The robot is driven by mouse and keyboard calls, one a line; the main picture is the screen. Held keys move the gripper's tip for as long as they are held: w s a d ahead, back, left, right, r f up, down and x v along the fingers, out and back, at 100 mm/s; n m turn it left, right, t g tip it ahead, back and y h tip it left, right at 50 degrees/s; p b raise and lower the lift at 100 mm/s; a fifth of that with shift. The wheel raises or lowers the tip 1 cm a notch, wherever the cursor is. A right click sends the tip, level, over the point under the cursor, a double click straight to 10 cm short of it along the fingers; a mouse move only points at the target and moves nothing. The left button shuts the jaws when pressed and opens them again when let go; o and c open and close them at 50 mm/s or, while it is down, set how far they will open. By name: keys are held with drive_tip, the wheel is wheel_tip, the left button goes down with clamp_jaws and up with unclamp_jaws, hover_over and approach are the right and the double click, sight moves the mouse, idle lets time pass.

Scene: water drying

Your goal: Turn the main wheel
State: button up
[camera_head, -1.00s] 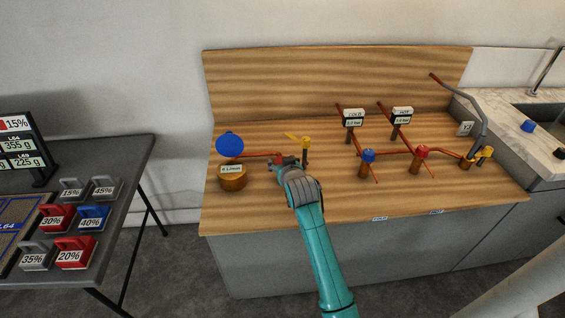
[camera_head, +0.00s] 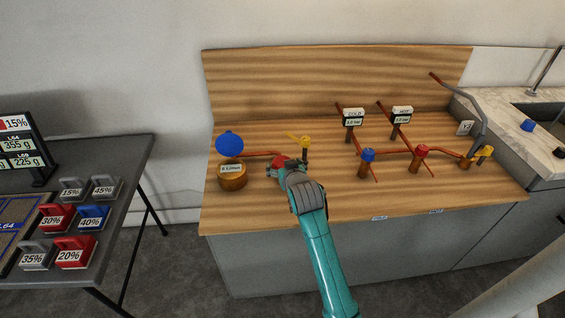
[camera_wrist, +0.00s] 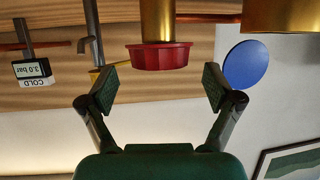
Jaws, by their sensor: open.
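A red wheel (camera_wrist: 160,57) sits on the end of a brass valve body (camera_wrist: 158,20) in the wrist view. My gripper (camera_wrist: 160,88) is open, with one finger on each side of the wheel, a little short of it and with clear gaps. In the head view my gripper (camera_head: 281,167) is at the red wheel (camera_head: 279,160), which is mostly hidden behind it. This wheel is on the pipe left of the yellow lever valve (camera_head: 305,144). No label shows which wheel is the main one.
Blue (camera_head: 368,155) and red (camera_head: 421,151) valve knobs stand to the right, below COLD (camera_head: 354,116) and HOT (camera_head: 403,115) gauges.

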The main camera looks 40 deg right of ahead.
drive_tip(key=v, duration=0.8)
drive_tip(key=shift+s+a, duration=0.15)
drive_tip(key=shift+s, duration=0.15)
drive_tip(key=shift+r, duration=0.1)
drive_tip(key=s+a+f+n+t+y, duration=0.1)
drive_tip(key=s+a+f+n, duration=0.1)
drive_tip(key=s+a+f, duration=0.45)
drive_tip(key=s+a+f+n+t+y, duration=0.15)
drive_tip(key=s+a+f, duration=0.25)
drive_tip(key=s+a, duration=0.45)
drive_tip(key=s+a+r+n+y, duration=0.1)
drive_tip(key=s+a+r, duration=0.1)
drive_tip(key=s, duration=1)
drive_tip(key=s+a+r+n+y, duration=0.1)
drive_tip(key=s+a+r+y, duration=0.1)
drive_tip(key=s, duration=1.1)
drive_tip(key=shift+a+r, duration=0.6)
drive_tip(key=shift+a, duration=0.55)
drive_tip(key=shift+y, duration=0.25)
